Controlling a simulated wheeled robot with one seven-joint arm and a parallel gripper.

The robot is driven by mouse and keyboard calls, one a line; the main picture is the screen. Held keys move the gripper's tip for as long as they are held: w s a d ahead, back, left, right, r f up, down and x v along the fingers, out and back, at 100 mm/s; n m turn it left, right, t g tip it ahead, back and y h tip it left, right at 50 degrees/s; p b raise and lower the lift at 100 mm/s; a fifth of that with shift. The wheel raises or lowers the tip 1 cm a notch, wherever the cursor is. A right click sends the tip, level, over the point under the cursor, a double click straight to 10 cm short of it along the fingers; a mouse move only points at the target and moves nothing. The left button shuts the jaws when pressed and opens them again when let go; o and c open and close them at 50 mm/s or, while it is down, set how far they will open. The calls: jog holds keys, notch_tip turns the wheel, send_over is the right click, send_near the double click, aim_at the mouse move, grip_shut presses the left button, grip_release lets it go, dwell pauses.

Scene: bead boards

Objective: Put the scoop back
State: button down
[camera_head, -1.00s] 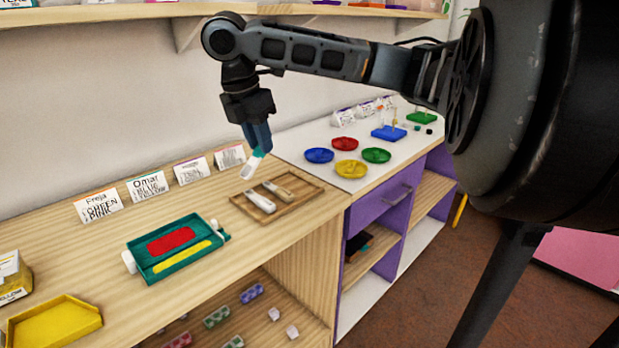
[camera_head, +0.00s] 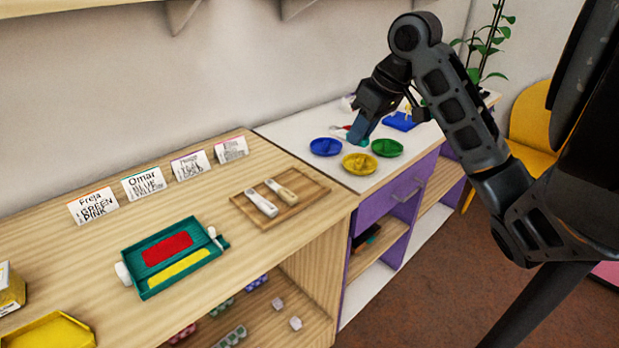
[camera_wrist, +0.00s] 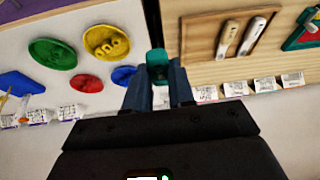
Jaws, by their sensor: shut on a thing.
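My gripper (camera_head: 356,138) hangs over the white counter, just beyond the yellow dish and between the blue and green ones. It is shut on a teal-ended tool, which I take for the scoop; its teal part (camera_wrist: 157,62) shows between the fingers in the wrist view. The rest of it is mostly hidden. The wooden tray (camera_head: 292,218) lies on the wooden shelf top, left of the gripper. It holds two tools side by side, a white one (camera_head: 261,203) and a cream-handled one (camera_head: 281,190).
A blue dish (camera_head: 326,148), a yellow dish (camera_head: 360,164) and a green dish (camera_head: 387,148) stand on the counter; a red dish (camera_wrist: 86,83) shows in the wrist view. A teal bead tray (camera_head: 141,284) and several name cards (camera_head: 144,184) are at left. Wood between them is bare.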

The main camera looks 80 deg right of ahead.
jog(key=shift+s, duration=0.15)
jog(key=shift+w+f+m, duration=0.2)
jog(key=shift+f+m, duration=0.05)
jog(key=shift+m, duration=0.05)
jog(key=b, duration=0.2)
send_over(304, 188)
jog(key=s, duration=0.2)
jog(key=f, duration=0.6)
jog(key=shift+w+a+f, duration=0.25)
jog(key=shift+a+f, duration=0.05)
jog(key=shift+a, duration=0.05)
jog(key=shift+f+b, duration=1.25)
jog(key=shift+f, duration=0.7)
jog(key=shift+f, duration=0.2)
jog(key=c, duration=1.2)
grip_release()
jog(key=shift+c, duration=0.2)
jog(key=shift+r, duration=0.15)
